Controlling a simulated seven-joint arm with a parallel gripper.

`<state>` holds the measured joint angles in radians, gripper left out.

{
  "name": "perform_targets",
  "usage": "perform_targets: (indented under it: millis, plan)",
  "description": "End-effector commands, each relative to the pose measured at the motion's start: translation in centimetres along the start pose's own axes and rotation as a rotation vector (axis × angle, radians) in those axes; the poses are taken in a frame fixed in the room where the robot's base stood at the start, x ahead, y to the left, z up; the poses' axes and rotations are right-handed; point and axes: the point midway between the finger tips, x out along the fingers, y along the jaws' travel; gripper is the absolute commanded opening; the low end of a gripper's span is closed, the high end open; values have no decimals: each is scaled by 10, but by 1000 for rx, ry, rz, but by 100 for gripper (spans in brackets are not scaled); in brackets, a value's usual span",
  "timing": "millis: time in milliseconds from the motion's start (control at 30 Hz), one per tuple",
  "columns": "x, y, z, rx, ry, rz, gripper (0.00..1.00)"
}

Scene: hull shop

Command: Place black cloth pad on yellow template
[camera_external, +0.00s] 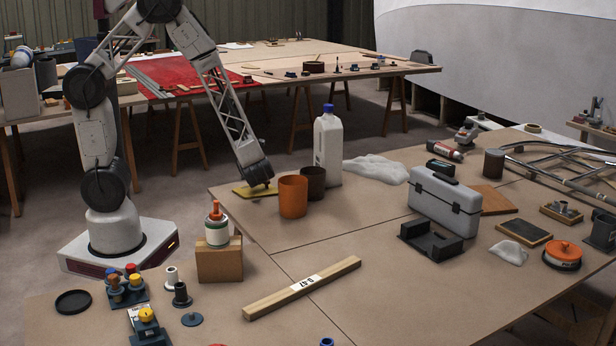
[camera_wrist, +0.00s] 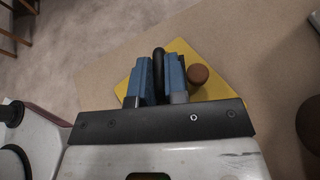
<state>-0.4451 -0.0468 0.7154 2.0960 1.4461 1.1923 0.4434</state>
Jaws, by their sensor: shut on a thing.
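The yellow template (camera_external: 246,192) lies flat near the far left corner of the table; it also shows in the wrist view (camera_wrist: 188,53) under my gripper (camera_wrist: 159,72). My gripper is shut on a narrow black thing, which I take for the black cloth pad (camera_wrist: 158,62), seen between its blue fingers. In the external view my gripper (camera_external: 258,182) is low at the template, and the pad cannot be made out there. Whether the pad touches the template cannot be told. A round brown thing (camera_wrist: 198,74) shows over the template, right of the fingers.
An orange cup (camera_external: 293,198), a dark brown cup (camera_external: 314,182) and a white jug with a blue cap (camera_external: 327,150) stand close right of the template. A bottle on a wooden block (camera_external: 219,262) is nearer. The table's left edge is close to the template.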

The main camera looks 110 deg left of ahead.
Motion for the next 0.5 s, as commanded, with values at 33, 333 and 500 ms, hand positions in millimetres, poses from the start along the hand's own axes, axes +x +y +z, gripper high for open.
perform_targets:
  millis: [33,333,500]
  plan:
    - [2,0,-4,2,0,1,0]
    - [12,-1,-28,1,0,0,0]
    - [12,-1,-30,0,0,0,0]
